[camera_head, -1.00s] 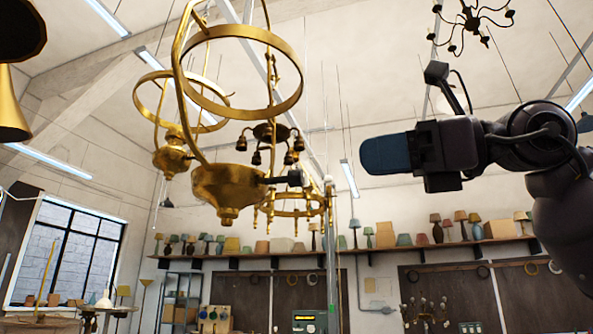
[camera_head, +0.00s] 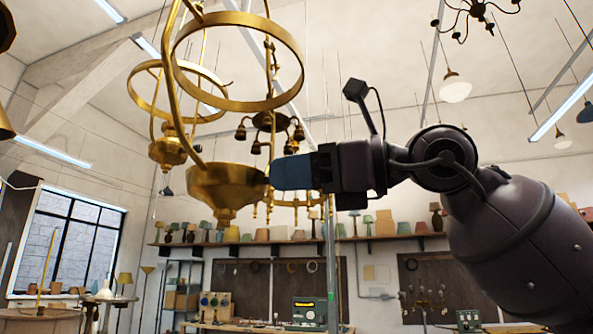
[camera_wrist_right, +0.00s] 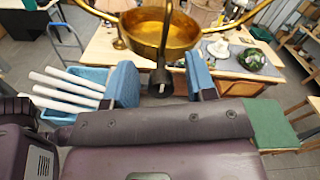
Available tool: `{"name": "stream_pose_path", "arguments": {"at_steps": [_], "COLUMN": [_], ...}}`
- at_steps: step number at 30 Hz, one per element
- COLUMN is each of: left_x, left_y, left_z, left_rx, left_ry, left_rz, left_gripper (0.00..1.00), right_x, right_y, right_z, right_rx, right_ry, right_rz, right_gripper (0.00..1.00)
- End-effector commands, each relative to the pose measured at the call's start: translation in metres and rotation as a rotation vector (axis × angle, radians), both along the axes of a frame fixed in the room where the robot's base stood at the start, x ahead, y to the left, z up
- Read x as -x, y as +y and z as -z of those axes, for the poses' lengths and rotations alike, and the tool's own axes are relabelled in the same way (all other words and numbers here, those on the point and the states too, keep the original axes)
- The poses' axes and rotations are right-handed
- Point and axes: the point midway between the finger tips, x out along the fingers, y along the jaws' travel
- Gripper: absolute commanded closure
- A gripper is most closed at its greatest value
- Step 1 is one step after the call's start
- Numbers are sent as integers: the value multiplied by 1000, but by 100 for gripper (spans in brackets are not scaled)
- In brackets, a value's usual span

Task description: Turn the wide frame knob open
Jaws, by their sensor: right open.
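The nearer brass lamp frame hangs from above, with a large ring (camera_head: 238,104) over a brass bowl (camera_head: 225,188). In the right wrist view the bowl (camera_wrist_right: 160,36) is at the top, and a dark knob (camera_wrist_right: 162,82) on a short stem points from it toward the camera. My right gripper (camera_head: 272,174) has its blue fingers at the bowl's right side and hides the knob in the head view. In the wrist view my right gripper (camera_wrist_right: 163,78) is open, with one finger on each side of the knob. I cannot tell whether either touches. My left gripper is not in view.
A second brass frame (camera_head: 167,150) hangs behind, to the left. A brass chandelier (camera_head: 300,197) with several arms hangs behind the bowl. A wall shelf (camera_head: 300,241) holds several lamps. Below in the wrist view are a workbench (camera_wrist_right: 105,48) and a blue bin (camera_wrist_right: 92,76) with white tubes.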

Motion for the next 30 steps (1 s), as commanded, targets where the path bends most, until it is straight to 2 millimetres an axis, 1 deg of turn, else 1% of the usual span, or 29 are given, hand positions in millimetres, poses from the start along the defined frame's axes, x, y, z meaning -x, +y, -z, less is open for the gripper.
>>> {"name": "stream_pose_path", "arguments": {"at_steps": [2,3,5,12,13,18,23,30], "left_x": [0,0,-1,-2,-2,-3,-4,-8], "left_y": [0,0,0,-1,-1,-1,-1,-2], "left_z": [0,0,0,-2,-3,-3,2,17], "left_rx": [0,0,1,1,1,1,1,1], "left_ry": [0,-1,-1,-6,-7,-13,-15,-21], "left_rz": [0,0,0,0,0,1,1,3], "left_gripper": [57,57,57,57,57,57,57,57], "right_x": [0,0,0,0,0,0,0,-1], "right_y": [0,0,0,0,0,0,0,0], "right_z": [0,0,0,0,0,1,2,3], "right_rx": [0,0,0,0,0,-3,-17,-66], "right_ry": [0,0,0,0,0,10,51,198], "right_rz": [0,0,0,0,0,0,0,0], "right_gripper": [49,51,60,97,98,98,98,98]}}
